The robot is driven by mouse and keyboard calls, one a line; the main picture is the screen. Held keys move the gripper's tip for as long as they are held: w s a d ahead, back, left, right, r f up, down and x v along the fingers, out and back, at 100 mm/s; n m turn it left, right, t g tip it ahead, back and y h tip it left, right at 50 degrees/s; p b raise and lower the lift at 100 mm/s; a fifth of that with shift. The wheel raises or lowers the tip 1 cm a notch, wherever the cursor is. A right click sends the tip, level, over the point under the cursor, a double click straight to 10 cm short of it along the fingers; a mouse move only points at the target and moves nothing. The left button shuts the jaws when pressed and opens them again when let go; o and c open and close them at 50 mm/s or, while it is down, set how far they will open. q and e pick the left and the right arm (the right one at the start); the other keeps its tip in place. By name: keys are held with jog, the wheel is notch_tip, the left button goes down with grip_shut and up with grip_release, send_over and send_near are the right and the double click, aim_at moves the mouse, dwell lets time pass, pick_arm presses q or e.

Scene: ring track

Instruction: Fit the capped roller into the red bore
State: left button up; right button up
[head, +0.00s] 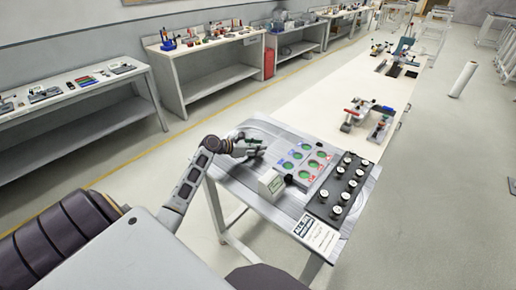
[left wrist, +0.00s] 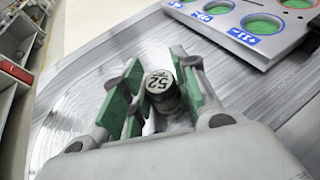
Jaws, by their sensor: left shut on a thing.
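My left gripper (head: 258,150) is over the left part of the grey bench top. In the left wrist view the left gripper (left wrist: 152,95) has its green-padded fingers shut on a capped roller (left wrist: 160,88), dark-sided with a pale cap reading 52. I cannot tell whether the roller touches the bench. The bore plate (head: 302,149) lies to the right of the gripper, with green-floored holes, blue labels in one row and red bores (head: 313,163) in the other. The plate's corner (left wrist: 262,62) also shows in the left wrist view, apart from the roller. My right gripper is out of view.
A black rack (head: 322,209) with several pale-capped rollers stands right of the plate. Bare bench (left wrist: 75,105) surrounds the gripper.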

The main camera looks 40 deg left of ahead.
pick_arm(q)
jog(key=o, duration=1.1)
jog(key=shift+f, duration=0.1)
jog(key=shift+c, duration=0.2)
jog(key=shift+o, duration=0.3)
jog(key=shift+s+a+r, duration=0.25)
jog(key=shift+s+r, duration=0.05)
jog(key=shift+s, duration=0.15)
jog(key=v, duration=1)
jog(key=shift+s+a+r, duration=0.1)
jog(key=shift+s+a, duration=0.05)
jog(key=shift+s+a+r, duration=0.1)
jog(key=shift+s, duration=0.1)
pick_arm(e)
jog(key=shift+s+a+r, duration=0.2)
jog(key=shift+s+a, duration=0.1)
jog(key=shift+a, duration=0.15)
